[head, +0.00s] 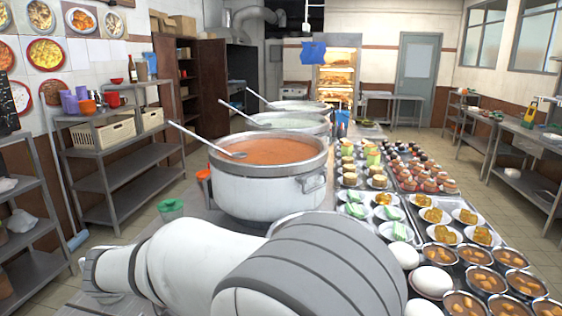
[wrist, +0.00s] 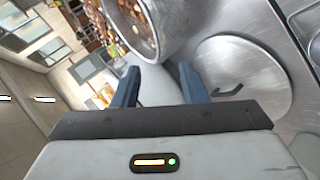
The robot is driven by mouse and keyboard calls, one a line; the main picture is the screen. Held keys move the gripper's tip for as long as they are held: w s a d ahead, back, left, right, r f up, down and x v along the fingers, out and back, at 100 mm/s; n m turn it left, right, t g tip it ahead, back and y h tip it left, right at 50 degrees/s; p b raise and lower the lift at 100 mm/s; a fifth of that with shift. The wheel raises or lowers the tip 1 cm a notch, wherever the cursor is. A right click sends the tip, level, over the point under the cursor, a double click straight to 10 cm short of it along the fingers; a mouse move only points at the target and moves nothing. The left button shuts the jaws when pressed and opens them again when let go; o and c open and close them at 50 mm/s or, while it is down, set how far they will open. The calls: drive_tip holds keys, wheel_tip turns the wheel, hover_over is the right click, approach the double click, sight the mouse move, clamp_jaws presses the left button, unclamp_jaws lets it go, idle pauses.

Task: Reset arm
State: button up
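My white and grey arm fills the bottom of the head view, and its gripper is hidden there behind the arm. In the wrist view my gripper (wrist: 157,86) shows two blue-grey fingers spread apart, with nothing visible held between them. Beyond the fingers are a metal vessel (wrist: 168,25) with bits of food in it and a round steel lid (wrist: 250,75) with a dark handle. The nearest stockpot (head: 268,188) holds orange congee (head: 270,151), and a ladle (head: 205,139) leans in it. Two more stockpots (head: 290,122) (head: 301,106) with ladles stand behind it.
Rows of small dishes and bowls (head: 466,302) crowd the counter right of the pots. White eggs (head: 433,280) lie close beside my arm. A green cup (head: 170,208) and an orange-rimmed cup (head: 204,180) stand left of the near pot. Shelves (head: 120,180) line the left; the right aisle floor is clear.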

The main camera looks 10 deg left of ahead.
drive_tip(key=d+m+g, duration=0.3)
drive_tip(key=d+g, duration=0.3)
drive_tip(key=d, duration=1.7)
drive_tip(key=s+d+f+m+y, duration=0.2)
drive_tip(key=s+d, duration=0.4)
drive_tip(key=d, duration=0.1)
drive_tip(key=s+d+f+m+g+y, duration=0.1)
drive_tip(key=s+d+m+y, duration=0.1)
drive_tip(key=s+d, duration=0.4)
drive_tip(key=shift+s+d+f+y, duration=0.25)
drive_tip(key=shift+d+f+y, duration=0.15)
drive_tip(key=shift+d+y, duration=0.4)
drive_tip(key=shift+s+d+f+m, duration=0.2)
drive_tip(key=shift+s+m, duration=0.15)
drive_tip(key=shift+m, duration=0.05)
